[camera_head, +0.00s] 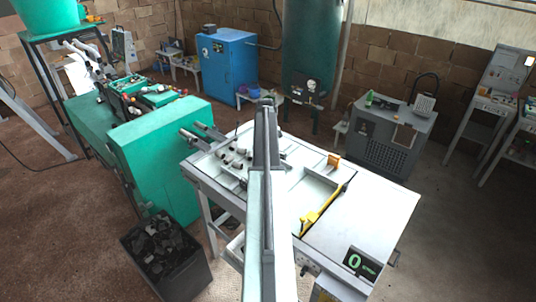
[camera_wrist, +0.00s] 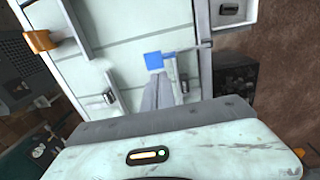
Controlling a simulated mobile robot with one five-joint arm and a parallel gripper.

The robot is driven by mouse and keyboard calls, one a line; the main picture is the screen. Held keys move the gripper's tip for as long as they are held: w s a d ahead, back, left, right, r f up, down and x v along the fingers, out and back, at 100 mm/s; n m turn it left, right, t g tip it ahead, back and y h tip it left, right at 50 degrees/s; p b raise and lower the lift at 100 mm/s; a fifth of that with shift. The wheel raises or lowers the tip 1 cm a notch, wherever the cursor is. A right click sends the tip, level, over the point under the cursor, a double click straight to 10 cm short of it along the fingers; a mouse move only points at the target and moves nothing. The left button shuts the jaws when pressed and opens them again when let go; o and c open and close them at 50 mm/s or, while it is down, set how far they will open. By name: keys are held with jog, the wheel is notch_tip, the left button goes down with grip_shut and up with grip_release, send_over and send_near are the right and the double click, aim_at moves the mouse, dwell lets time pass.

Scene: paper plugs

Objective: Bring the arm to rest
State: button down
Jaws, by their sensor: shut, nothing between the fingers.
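My gripper (camera_wrist: 168,78) shows in the wrist view as two grey fingers close together, shut with nothing between them. It is above the white work table, whose bare top shows in the head view (camera_head: 372,207) and in the wrist view (camera_wrist: 112,52). A small blue square (camera_wrist: 153,61) appears beside the fingertips; I cannot tell whether they touch it. In the head view my arm stretches away over the table, and the fingers cannot be made out there.
An orange block (camera_head: 333,159) and a yellow bar (camera_head: 320,212) are on the table. A dark bin (camera_head: 133,238) stands left of it. Green machine housing (camera_head: 165,150) stands close to the table's left side. A grey cabinet (camera_head: 385,152) stands behind right. Open floor lies at right.

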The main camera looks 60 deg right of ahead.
dwell(0.5)
jog(key=w+a+f+n+b, duration=0.2)
jog(key=w+a+f+b, duration=0.2)
jog(key=w+a, duration=0.4)
jog(key=w+a+f+n+b, duration=0.1)
jog(key=w+a+f+b, duration=0.2)
jog(key=w+a, duration=0.55)
jog(key=w+a+f+n+b, duration=0.2)
jog(key=w+a+f+b, duration=0.3)
jog(key=a, duration=0.5)
jog(key=a+f+n+b, duration=0.1)
jog(key=a+f+b, duration=0.2)
jog(key=a, duration=0.8)
jog(key=a+f+b, duration=0.3)
jog(key=a, duration=0.8)
jog(key=a+f+n+b, duration=0.1)
jog(key=a+f+b, duration=0.15)
jog(key=a, duration=0.95)
jog(key=s+a+f+m+y+b, duration=0.1)
jog(key=s+a+f+m+b, duration=0.1)
jog(key=s+a+m, duration=0.3)
jog(key=s+a, duration=0.4)
jog(key=s, duration=0.1)
jog(key=shift+a, duration=0.25)
